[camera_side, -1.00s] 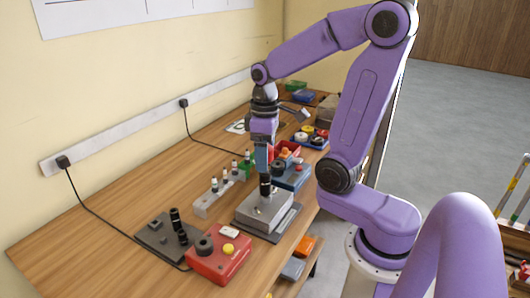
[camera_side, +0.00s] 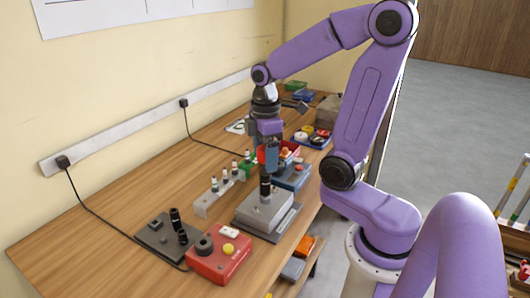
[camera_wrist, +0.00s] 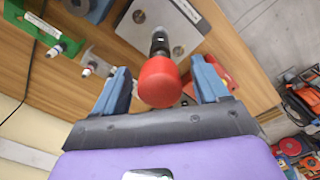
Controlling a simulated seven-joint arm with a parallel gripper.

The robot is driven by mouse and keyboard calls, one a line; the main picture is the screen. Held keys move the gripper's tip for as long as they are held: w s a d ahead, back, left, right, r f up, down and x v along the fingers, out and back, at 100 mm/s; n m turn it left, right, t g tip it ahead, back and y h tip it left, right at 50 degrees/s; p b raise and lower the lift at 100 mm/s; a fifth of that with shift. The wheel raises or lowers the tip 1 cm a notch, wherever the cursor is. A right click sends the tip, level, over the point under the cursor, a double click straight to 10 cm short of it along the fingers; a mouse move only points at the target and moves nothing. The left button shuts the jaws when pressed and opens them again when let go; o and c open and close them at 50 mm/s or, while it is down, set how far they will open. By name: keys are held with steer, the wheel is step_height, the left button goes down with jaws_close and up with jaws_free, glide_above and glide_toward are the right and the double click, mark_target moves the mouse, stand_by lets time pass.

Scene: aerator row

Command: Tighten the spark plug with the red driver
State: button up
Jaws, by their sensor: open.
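The red driver's rounded handle (camera_wrist: 158,82) sits between the two blue fingers of my gripper (camera_wrist: 162,88) in the wrist view, with a gap on each side. Its black lower part (camera_side: 265,187) stands upright on the grey block (camera_side: 262,212) in the side view; a bit of red handle (camera_side: 261,154) shows beside my gripper (camera_side: 270,158). The wrist view also shows the grey block (camera_wrist: 180,20) beyond the driver. My gripper is open around the handle. The spark plug under the driver is hidden, so its seating cannot be told.
A grey rack (camera_side: 203,206) and a green rack (camera_side: 239,174) with small upright pieces stand left of the block. A red box (camera_side: 220,262) with a yellow button and a dark plate (camera_side: 157,241) with black sockets are in front.

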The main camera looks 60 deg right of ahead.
jaws_close()
steer(key=m, duration=0.6)
steer(key=shift+m, duration=0.9)
steer(key=m, duration=0.5)
steer(key=shift+m, duration=1.3)
